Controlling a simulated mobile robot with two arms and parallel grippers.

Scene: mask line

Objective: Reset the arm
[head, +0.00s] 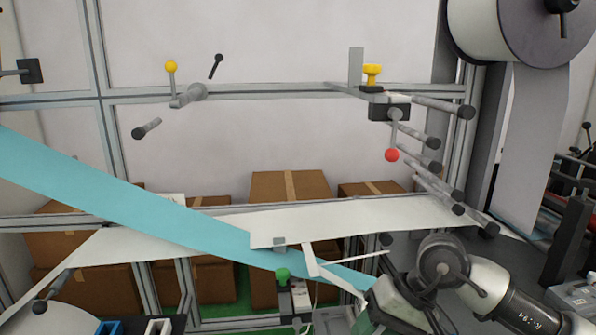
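My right arm (510,299) comes in from the lower right, a white tube bending at a grey joint (441,264). Its front end points down and left, beside the web of material. My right gripper cannot be made out clearly there; thin white pieces (330,274) lie in front of this end, and I cannot tell whether they are fingers or material. My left arm and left gripper cannot be made out in the head view.
A blue strip (120,195) slopes down rightward, near white strips (350,222). A metal frame (270,92) carries rollers (437,165) and a lever with a red knob (391,155). A large white roll (490,25) hangs upper right. Cardboard boxes (290,186) stand behind. A green-knobbed fixture (283,274) is close.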

